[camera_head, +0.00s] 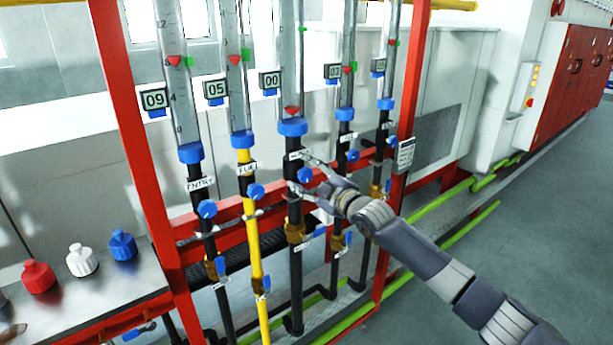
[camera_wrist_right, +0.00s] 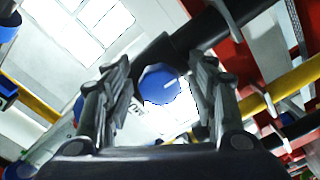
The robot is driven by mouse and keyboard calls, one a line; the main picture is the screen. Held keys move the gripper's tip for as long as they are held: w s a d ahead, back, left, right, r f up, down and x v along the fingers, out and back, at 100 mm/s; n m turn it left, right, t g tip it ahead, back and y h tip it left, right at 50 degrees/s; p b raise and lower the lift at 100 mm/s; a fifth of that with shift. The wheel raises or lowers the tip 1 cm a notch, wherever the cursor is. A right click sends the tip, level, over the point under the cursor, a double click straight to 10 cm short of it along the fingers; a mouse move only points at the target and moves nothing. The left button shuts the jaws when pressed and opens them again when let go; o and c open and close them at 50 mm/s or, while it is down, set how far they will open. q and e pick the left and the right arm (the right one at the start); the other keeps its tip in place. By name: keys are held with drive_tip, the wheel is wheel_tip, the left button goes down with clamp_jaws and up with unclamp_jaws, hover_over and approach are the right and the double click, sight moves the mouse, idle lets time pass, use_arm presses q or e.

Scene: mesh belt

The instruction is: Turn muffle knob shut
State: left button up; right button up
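A row of vertical pipes with blue knobs stands in front of me. On the middle black pipe, a round blue knob (camera_head: 305,175) sits below a white label (camera_head: 299,155) that I cannot read, so I cannot confirm it is the muffle knob. My right gripper (camera_head: 307,174) is open, with its fingers above and below this knob. My left gripper is not in view.
Neighbouring pipes carry more blue knobs, including the ENTRY knob (camera_head: 207,209) and the FUEL knob (camera_head: 256,191). A digital display (camera_head: 270,82) above the middle pipe reads 00. Red frame posts (camera_head: 133,120) flank the pipes. Floor at right is clear.

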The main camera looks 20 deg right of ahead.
drive_tip(key=c, duration=0.9)
drive_tip(key=shift+o, duration=0.2)
drive_tip(key=shift+m, duration=0.3)
